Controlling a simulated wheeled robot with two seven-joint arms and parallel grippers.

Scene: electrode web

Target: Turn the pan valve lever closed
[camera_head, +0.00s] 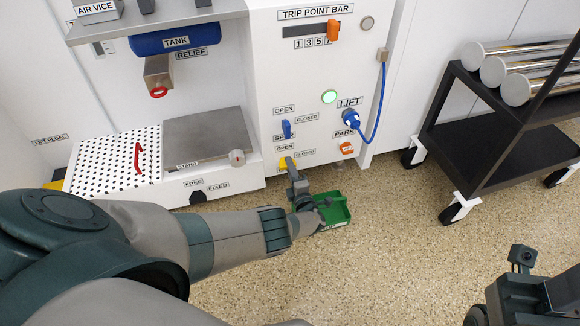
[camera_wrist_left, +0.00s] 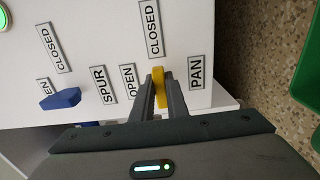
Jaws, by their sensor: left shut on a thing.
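The yellow pan valve lever (camera_wrist_left: 159,84) sits on the white machine front between the OPEN, CLOSED and PAN labels in the left wrist view. It points toward the CLOSED label (camera_wrist_left: 150,28) there. In the head view the yellow lever (camera_head: 284,163) shows low on the panel, partly hidden by my gripper. My left gripper (camera_head: 292,172) is shut on the lever; in the left wrist view its two fingers (camera_wrist_left: 160,90) lie on either side of it. My right gripper (camera_head: 524,258) is at the lower right of the head view, away from the panel; its jaws cannot be made out.
The blue spur lever (camera_head: 286,129) is just above the yellow one and shows in the left wrist view (camera_wrist_left: 61,99). A green tray (camera_head: 336,210) is on the floor below. A black cart (camera_head: 470,130) with metal rollers stands right. Speckled floor between is clear.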

